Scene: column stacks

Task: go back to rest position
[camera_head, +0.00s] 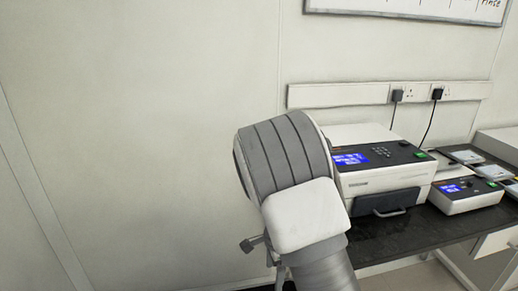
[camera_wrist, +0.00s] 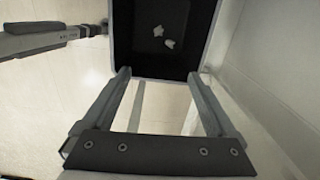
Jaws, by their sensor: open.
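My gripper (camera_wrist: 159,74) shows in the wrist view with its two fingers spread apart and nothing between them. Its fingertips are at the near edge of a dark open bin (camera_wrist: 133,45) in the picture; I cannot tell whether they touch it. In the head view my arm fills the middle, bent over at a grey-banded joint, and the gripper is not visible there.
Two small white scraps (camera_wrist: 162,37) lie in the bin. In the head view, a dark bench (camera_head: 395,238) at the right carries a large instrument (camera_head: 375,165) and a smaller one (camera_head: 462,196), close beside my arm. The wall (camera_head: 130,130) at left is bare.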

